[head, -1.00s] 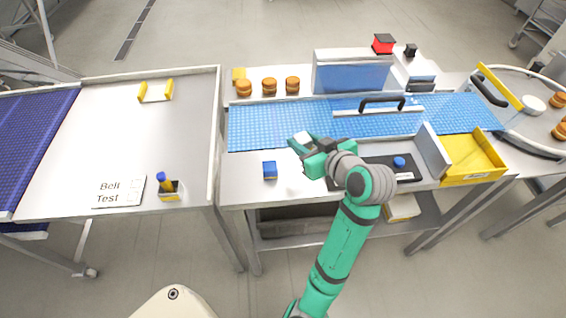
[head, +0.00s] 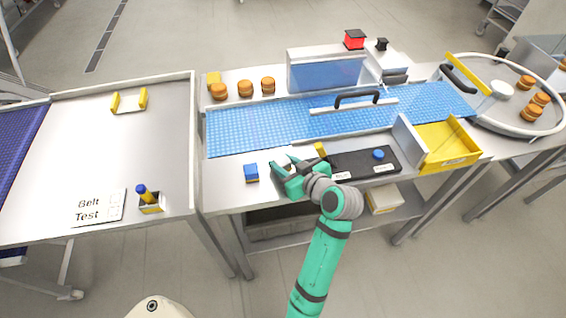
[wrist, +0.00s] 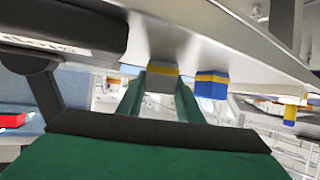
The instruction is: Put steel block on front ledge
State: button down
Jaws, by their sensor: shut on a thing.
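My gripper (head: 283,170) is low over the steel front ledge (head: 225,190), right of the blue block. Its green fingers are shut on the steel block (wrist: 160,82), a grey block with a yellow band at its ledge-side end. In the head view the fingers mostly hide the steel block. In the wrist view its banded end is at or very near the ledge surface (wrist: 190,45); I cannot tell whether it touches. The blue block (head: 251,172) stands on the ledge and shows a yellow band in the wrist view (wrist: 210,84).
The blue belt (head: 250,125) runs behind the ledge. A black control panel (head: 350,165) with a blue button and a small yellow piece (head: 320,149) lie right of my gripper. A yellow tray (head: 450,158) is farther right. The ledge left of the blue block is clear.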

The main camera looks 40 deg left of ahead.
jog(key=c, duration=1.3)
grip_release()
jog(key=shift+f, duration=0.15)
jog(key=shift+o, duration=0.2)
jog(key=shift+r, duration=0.2)
jog(key=v, duration=1.2)
jog(key=shift+s, duration=0.1)
